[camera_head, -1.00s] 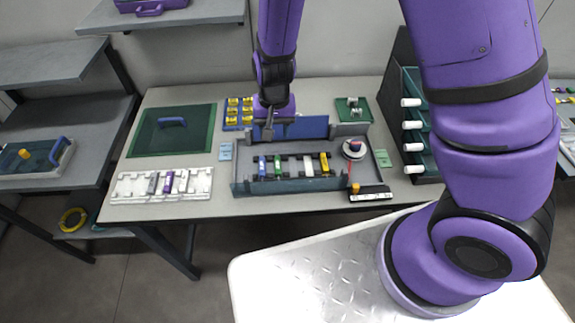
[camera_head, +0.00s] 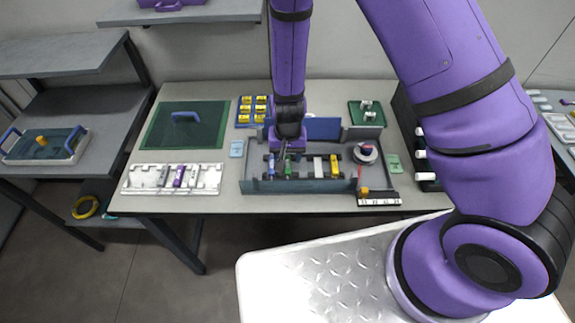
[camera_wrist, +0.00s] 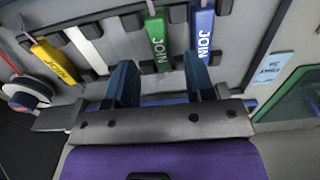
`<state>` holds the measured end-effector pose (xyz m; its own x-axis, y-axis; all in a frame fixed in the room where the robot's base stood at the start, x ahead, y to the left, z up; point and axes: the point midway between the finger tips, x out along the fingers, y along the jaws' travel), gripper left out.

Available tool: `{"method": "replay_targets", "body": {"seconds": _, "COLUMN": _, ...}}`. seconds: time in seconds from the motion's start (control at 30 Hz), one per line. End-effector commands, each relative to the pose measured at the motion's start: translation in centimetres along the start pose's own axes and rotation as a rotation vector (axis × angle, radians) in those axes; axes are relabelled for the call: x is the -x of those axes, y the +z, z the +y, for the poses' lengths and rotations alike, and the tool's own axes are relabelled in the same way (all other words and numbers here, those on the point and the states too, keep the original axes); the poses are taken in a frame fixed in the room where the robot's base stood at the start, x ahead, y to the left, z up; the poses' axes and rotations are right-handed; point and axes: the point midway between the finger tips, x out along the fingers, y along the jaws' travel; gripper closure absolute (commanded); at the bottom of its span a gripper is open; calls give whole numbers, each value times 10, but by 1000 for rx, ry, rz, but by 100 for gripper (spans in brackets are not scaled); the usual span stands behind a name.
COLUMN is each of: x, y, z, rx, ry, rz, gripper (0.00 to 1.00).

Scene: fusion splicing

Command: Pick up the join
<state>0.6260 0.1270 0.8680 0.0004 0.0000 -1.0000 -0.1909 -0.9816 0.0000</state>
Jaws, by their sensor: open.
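Several joins lie side by side on dark holders in a grey tray (camera_head: 310,186): blue (camera_head: 270,166), green (camera_head: 288,168), white (camera_head: 318,167) and yellow (camera_head: 335,164). In the wrist view the blue (camera_wrist: 203,38), green (camera_wrist: 157,40) and yellow (camera_wrist: 54,60) ones read "JOIN"; the white one (camera_wrist: 86,48) shows no readable word. My gripper (camera_head: 287,150) is open and empty over the tray. In the wrist view its fingers (camera_wrist: 160,66) stand to either side of the green join's near end. Contact cannot be told.
A white rack (camera_head: 172,180) with several strips and a green mat (camera_head: 185,125) lie to the left. Yellow parts (camera_head: 252,108) on a blue plate and a green plate (camera_head: 367,113) are behind.

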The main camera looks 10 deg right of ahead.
Motion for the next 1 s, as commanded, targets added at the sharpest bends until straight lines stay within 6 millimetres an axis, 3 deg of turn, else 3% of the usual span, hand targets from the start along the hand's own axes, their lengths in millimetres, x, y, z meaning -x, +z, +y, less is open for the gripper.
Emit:
{"method": "replay_targets", "body": {"seconds": 0.23, "x": -29, "y": 0, "z": 0, "rx": -1, "ry": 1, "rz": -2, "gripper": 51}}
{"method": "replay_targets", "body": {"seconds": 0.57, "x": -34, "y": 0, "z": 0, "rx": -1, "ry": 0, "rz": 0, "gripper": 51}}
{"method": "replay_targets", "body": {"seconds": 0.8, "x": -34, "y": 0, "z": 0, "rx": 0, "ry": 0, "rz": 0, "gripper": 100}}
{"method": "replay_targets", "body": {"seconds": 1.0, "x": -34, "y": 0, "z": 0, "rx": -1, "ry": 0, "rz": 0, "gripper": 100}}
